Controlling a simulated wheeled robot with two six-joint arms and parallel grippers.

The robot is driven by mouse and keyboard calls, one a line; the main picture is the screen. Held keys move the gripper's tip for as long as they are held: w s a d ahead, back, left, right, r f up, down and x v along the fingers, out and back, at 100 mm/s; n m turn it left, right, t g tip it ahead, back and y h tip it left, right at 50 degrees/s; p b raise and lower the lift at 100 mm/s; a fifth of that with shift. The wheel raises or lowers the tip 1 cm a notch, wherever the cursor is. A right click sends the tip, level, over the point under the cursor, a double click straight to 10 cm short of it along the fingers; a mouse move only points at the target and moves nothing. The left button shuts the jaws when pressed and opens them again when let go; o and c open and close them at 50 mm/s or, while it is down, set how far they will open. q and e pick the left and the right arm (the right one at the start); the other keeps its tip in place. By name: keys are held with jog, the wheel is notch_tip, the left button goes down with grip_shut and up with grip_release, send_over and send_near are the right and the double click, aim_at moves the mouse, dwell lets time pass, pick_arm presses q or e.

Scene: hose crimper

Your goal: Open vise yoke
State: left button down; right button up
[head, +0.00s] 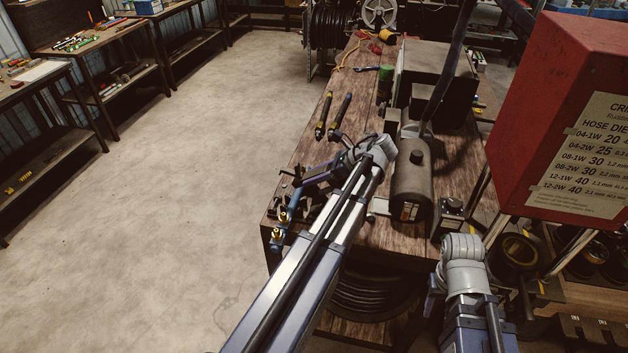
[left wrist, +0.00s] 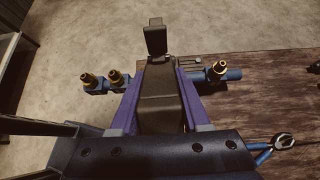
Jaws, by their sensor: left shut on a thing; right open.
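My left gripper (head: 309,181) is at the near left corner of the wooden bench. In the left wrist view, its two purple fingers (left wrist: 160,108) are shut on a dark metal part between them, which looks like the vise yoke (left wrist: 158,88). A dark upright piece stands at its far end. Blue tubing with brass fittings (left wrist: 95,80) passes beyond the fingers and sticks out on both sides. The rest of the vise is mostly hidden by my gripper. A little of my right gripper (head: 434,286) shows beside its wrist at the lower right, apart from the vise; its fingertips are hard to make out.
A dark cylinder (head: 411,190) lies on the bench right of my left wrist. Two dark tools (head: 341,109) lie behind it. Pliers (left wrist: 283,142) lie near the gripper. A red cabinet (head: 556,110) stands at right. The floor left of the bench is clear.

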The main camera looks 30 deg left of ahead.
pick_arm(q)
jog(key=shift+d+y+b, duration=0.3)
dwell(0.4)
jog(key=shift+c, duration=2)
grip_release()
jog(key=p+v, duration=0.4)
jog(key=v, duration=0.2)
jog(key=shift+w+d+r, duration=0.1)
jog(key=shift+w+r, duration=0.1)
jog(key=shift+r, duration=0.05)
jog(key=shift+w+d+r, duration=0.1)
jog(key=shift+d+r, duration=0.1)
jog(key=shift+d, duration=0.4)
